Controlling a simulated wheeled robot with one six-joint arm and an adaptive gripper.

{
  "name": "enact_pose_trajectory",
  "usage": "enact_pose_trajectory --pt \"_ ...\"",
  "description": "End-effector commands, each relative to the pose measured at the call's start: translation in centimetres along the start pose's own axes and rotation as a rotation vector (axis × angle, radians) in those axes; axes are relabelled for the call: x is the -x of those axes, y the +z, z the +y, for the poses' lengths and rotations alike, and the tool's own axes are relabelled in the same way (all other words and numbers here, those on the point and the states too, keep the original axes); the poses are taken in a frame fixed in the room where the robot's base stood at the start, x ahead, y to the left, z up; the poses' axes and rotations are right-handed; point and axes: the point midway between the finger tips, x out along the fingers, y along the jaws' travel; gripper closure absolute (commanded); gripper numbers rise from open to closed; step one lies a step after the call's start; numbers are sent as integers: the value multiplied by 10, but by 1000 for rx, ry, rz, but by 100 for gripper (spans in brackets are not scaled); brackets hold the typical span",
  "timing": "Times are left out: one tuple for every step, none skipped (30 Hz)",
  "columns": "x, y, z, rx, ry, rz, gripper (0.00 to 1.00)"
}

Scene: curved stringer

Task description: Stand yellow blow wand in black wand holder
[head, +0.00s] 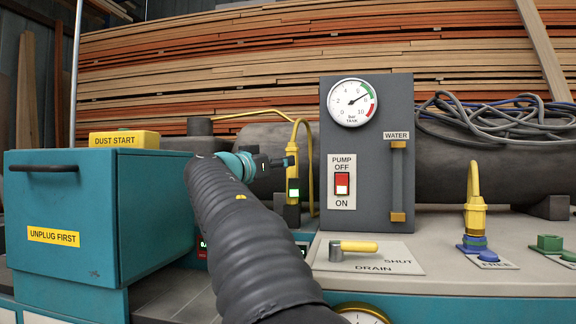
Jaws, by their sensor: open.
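A slim yellow tool (293,148) with a yellow hose stands upright left of the gauge panel; it looks like the blow wand. Directly below it is a narrow black upright piece (293,191) with a lit green patch, perhaps the wand holder. I cannot tell whether the tool sits in it or in front of it. My gripper (287,162) is open, small and dark beyond my arm's teal wrist. It points right, with its tips at or very near the yellow tool. Contact is unclear. My arm hides part of the area below.
A grey panel (367,200) with a gauge and red pump switch stands right. A yellow drain lever (355,246) lies before it. A yellow connector (475,212) stands by the FREE label. A teal box (85,215) is left. Coiled grey hoses (500,122) lie behind.

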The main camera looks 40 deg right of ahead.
Motion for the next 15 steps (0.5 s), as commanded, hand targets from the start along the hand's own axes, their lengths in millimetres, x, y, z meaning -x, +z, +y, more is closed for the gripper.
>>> enact_pose_trajectory --pt "11 2 -1 -1 -3 1 45" --pt "17 2 -1 -1 -4 1 45" --pt "24 1 -1 -1 -3 0 45" --pt "28 1 0 -1 -2 0 45" --pt "32 1 -1 -1 -3 0 45" --pt "38 1 -1 -1 -3 0 45" --pt "41 1 -1 0 -1 0 45" --pt "44 1 -1 0 -1 -1 45" --pt "47 1 -1 0 -2 0 45" --pt "49 0 0 0 -2 0 45" --pt "51 0 0 0 -1 0 45" --pt "52 0 0 0 0 0 45" --pt "53 0 0 0 1 0 45" --pt "54 0 0 0 1 0 45" --pt "54 0 0 0 1 0 45"
